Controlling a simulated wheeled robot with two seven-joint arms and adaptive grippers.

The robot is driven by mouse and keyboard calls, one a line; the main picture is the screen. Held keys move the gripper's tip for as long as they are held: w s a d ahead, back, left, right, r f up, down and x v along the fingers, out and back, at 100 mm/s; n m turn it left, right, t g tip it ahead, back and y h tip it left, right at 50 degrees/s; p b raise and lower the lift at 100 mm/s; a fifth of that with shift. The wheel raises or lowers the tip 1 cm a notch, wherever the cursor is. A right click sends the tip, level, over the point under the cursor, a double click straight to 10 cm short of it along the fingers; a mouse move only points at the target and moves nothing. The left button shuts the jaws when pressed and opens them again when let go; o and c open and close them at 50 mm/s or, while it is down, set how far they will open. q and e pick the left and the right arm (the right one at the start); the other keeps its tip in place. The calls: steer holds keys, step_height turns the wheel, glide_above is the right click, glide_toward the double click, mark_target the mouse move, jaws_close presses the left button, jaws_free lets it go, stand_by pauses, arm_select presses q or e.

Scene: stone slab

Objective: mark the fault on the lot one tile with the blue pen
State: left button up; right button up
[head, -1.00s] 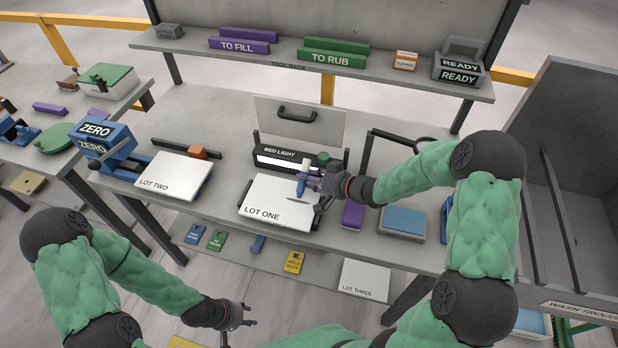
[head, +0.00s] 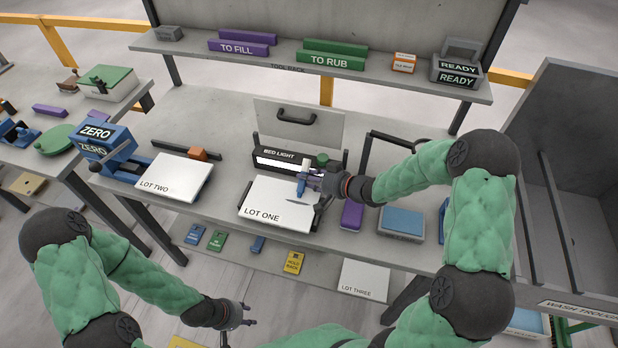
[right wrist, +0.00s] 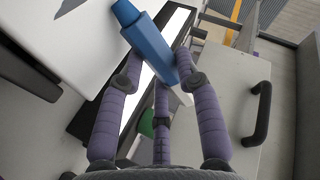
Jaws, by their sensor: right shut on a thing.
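The lot one tile (head: 266,209) is a white slab lying on the bench in front of the bed light, with a thin dark line (head: 299,202) on its right part. My right gripper (head: 306,181) is above the tile's right back part, shut on the blue pen (head: 301,187). The pen's blue end points down toward the tile. In the right wrist view the pen (right wrist: 148,45) sits between the purple fingers, over the tile's edge (right wrist: 85,40). I cannot tell whether its tip touches the tile. My left gripper (head: 236,322) hangs low at the front, away from the tile; its finger opening is unclear.
The bed light (head: 290,160) stands close behind the tile. The lot two tile (head: 175,176) lies to the left. A purple block (head: 351,214) and a blue-topped block (head: 402,222) lie to the right. The lot three tile (head: 364,278) is on the lower shelf.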

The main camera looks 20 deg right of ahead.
steer(key=shift+w+d+f+p, duration=0.1)
steer(key=shift+w+d+p, duration=0.1)
steer(key=shift+p, duration=0.2)
stand_by(0.5)
step_height(320, 180, up, 7)
steer(key=p, duration=0.7)
stand_by(0.3)
stand_by(0.4)
